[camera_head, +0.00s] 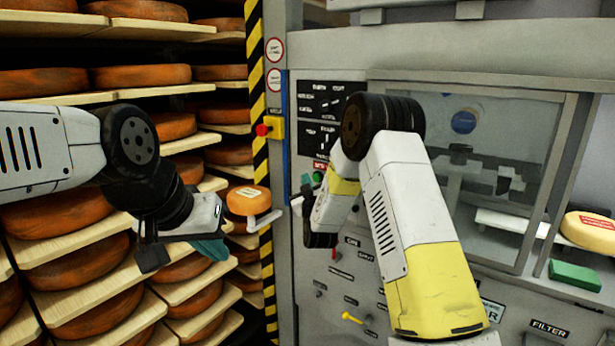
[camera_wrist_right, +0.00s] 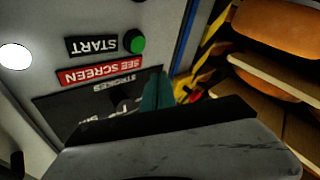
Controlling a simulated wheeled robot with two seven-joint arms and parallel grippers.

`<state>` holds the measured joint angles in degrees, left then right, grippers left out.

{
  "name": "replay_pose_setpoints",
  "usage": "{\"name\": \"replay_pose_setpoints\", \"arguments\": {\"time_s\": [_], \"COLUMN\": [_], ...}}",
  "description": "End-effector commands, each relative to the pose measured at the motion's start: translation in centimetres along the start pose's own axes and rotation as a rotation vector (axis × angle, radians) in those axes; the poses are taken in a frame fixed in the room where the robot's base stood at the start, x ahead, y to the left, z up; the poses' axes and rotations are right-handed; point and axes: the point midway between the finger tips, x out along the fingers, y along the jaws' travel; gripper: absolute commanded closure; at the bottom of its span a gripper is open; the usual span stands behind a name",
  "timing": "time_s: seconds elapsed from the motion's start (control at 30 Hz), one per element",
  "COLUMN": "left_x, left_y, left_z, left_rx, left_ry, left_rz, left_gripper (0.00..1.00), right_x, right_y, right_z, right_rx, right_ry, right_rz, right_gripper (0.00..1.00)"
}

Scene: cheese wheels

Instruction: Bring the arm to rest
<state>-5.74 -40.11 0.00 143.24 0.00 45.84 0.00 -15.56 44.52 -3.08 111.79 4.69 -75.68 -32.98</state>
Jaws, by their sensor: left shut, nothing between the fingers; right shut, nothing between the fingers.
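My left arm comes in from the left in the head view, and its gripper (camera_head: 212,249) is shut and empty, its teal fingertips in front of the cheese shelves. My right arm, white and yellow, rises from the lower middle and bends toward the machine panel. My right gripper (camera_head: 306,181) is partly hidden behind its own wrist, close to the panel. In the right wrist view its teal fingers (camera_wrist_right: 156,92) are together with nothing between them. They are beside the panel's label strip, below the green button (camera_wrist_right: 137,45). I cannot tell whether they touch the panel.
Shelves with several orange cheese wheels (camera_head: 142,76) fill the left. A yellow-black striped post (camera_head: 256,80) stands between them and the machine. A small cheese (camera_head: 248,200) sits on a bracket there. A glass window (camera_head: 465,130), a green block (camera_head: 575,275) and a yellow cheese (camera_head: 590,232) are at right.

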Motion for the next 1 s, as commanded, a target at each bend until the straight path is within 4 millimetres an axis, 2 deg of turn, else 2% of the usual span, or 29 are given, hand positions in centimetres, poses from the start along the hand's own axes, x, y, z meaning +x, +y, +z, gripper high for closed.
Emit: {"name": "replay_pose_setpoints", "arguments": {"time_s": [0.03, 0.17, 0.27, 0.37, 0.57, 0.7, 0.9, 1.0], "left_x": [0.0, 0.0, 0.0, 0.0, 0.0, 0.0, 0.0, 0.0], "left_y": [0.0, 0.0, 0.0, 0.0, 0.0, 0.0, 0.0, 0.0], "left_z": [0.0, 0.0, 0.0, 0.0, 0.0, 0.0, 0.0, 0.0], "left_rx": [0.000, 0.000, 0.000, 0.000, 0.000, 0.000, 0.000, 0.000], "left_ry": [0.000, 0.000, 0.000, 0.000, 0.000, 0.000, 0.000, 0.000], "left_rz": [0.000, 0.000, 0.000, 0.000, 0.000, 0.000, 0.000, 0.000], "left_gripper": [1.00, 1.00, 1.00, 1.00, 1.00, 1.00, 1.00, 1.00], "right_x": [0.0, -1.4, -3.6, -6.8, -15.6, -23.3, -35.0, -39.6], "right_y": [1.6, 4.7, 6.6, 8.4, 11.1, 12.4, 13.0, 13.1], "right_z": [-1.6, -4.2, -6.0, -7.5, -9.9, -10.9, -11.3, -11.2], "right_rx": [0.028, 0.112, 0.175, 0.235, 0.343, 0.409, 0.487, 0.510], "right_ry": [-0.032, -0.163, -0.268, -0.375, -0.597, -0.758, -0.985, -1.073], "right_rz": [-0.014, -0.080, -0.128, -0.170, -0.240, -0.273, -0.293, -0.293], "right_gripper": [1.00, 1.00, 1.00, 1.00, 1.00, 1.00, 1.00, 1.00]}}
